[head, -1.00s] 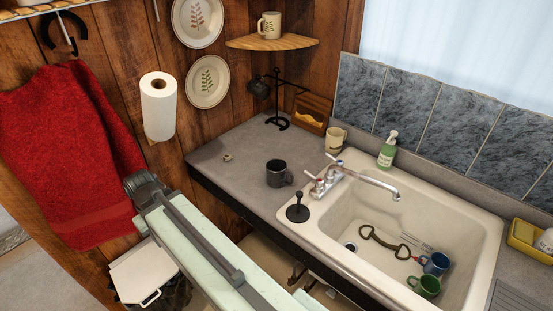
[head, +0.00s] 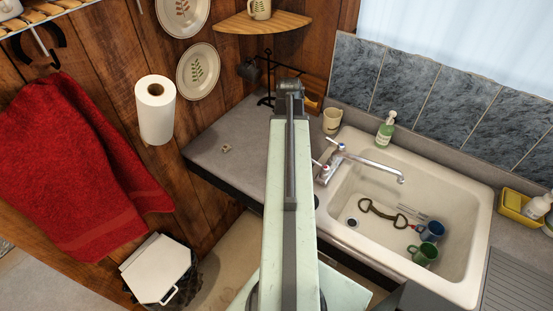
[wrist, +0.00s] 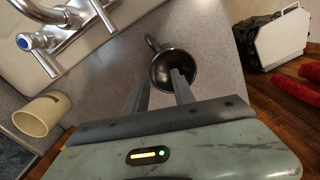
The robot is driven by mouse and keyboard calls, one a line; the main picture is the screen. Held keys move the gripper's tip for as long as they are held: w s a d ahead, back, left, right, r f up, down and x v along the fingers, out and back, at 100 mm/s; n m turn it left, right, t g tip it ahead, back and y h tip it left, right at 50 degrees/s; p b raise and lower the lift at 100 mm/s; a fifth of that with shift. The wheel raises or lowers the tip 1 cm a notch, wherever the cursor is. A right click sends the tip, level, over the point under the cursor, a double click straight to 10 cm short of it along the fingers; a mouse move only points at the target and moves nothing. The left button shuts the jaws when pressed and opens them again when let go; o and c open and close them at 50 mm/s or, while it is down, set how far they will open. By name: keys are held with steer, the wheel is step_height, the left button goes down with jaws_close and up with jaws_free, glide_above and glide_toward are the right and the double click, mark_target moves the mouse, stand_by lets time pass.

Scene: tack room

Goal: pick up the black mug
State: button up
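The black mug (wrist: 174,68) stands on the grey counter in the wrist view, its opening facing the camera and its handle toward the upper left. My gripper (wrist: 160,76) is open and empty. Its right finger overlaps the mug's opening in the picture, and its left finger lies left of the mug. I cannot tell whether the right finger is inside the mug or above it. In the head view my arm hides the mug and the gripper fingers.
A cream mug (head: 332,120) stands behind the faucet (head: 360,165), left of the soap bottle (head: 385,130). A dark mug (head: 247,70) hangs on a stand (head: 268,80). The sink (head: 455,185) holds a blue mug (head: 432,231) and a green mug (head: 423,254). The left counter is mostly clear.

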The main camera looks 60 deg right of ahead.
steer(key=f+b, duration=0.3)
steer(key=shift+s+d, duration=0.15)
steer(key=shift+d, duration=0.1)
steer(key=f+b, duration=0.5)
steer(key=shift+d+f, duration=0.1)
steer(key=shift+d, duration=0.3)
steer(key=shift+r, duration=0.2)
jaws_close()
stand_by(0.8)
